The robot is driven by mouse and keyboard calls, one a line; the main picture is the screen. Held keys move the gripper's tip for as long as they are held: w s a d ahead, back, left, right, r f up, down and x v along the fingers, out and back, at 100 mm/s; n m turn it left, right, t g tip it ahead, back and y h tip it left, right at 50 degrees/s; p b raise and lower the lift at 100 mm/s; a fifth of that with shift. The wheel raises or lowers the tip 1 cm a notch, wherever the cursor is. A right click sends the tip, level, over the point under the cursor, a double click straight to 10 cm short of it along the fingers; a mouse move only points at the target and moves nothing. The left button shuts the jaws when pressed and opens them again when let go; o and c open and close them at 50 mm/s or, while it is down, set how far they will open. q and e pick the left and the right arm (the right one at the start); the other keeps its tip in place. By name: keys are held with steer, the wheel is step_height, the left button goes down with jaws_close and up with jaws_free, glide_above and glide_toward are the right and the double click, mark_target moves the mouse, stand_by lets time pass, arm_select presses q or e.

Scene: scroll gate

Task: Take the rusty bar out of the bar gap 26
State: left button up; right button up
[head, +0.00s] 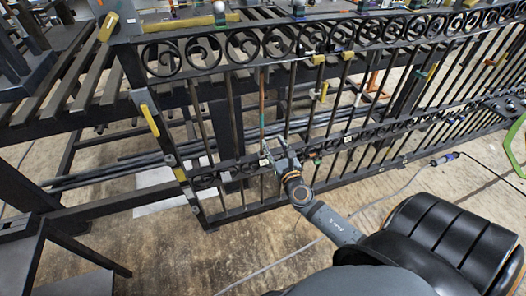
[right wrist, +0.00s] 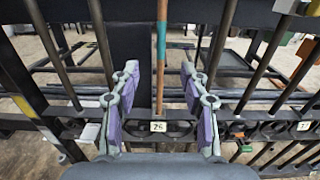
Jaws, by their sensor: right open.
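The rusty bar (head: 262,98) stands upright in the dark scroll gate (head: 229,164), with a teal section on it. In the right wrist view the rusty bar (right wrist: 162,70) shows between my two fingers, with the number label 26 (right wrist: 158,127) below it on the gate's lower rail. My right gripper (head: 274,150) is open and empty, with its fingers (right wrist: 160,75) apart on either side of the bar's line. I cannot tell how deep the bar sits between them. The bar's lowest part is hard to see behind the rail and scrolls. My left gripper is not in view.
Dark neighbouring bars (right wrist: 102,45) stand on both sides of the rusty bar. A slatted bench (head: 75,85) lies behind the gate.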

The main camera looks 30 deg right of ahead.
mark_target(262, 122)
steer(key=x, duration=0.9)
steer(key=shift+w+d+f, duration=0.15)
steer(key=shift+w+d, duration=0.1)
steer(key=x, duration=0.3)
steer(key=shift+f+b, duration=0.1)
steer(key=shift+b, duration=0.3)
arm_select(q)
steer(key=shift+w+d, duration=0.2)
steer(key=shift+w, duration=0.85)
arm_select(e)
steer(key=shift+w+d, duration=0.15)
steer(key=shift+w, duration=0.55)
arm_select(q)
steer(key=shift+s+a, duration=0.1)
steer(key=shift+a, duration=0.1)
arm_select(e)
jaws_close()
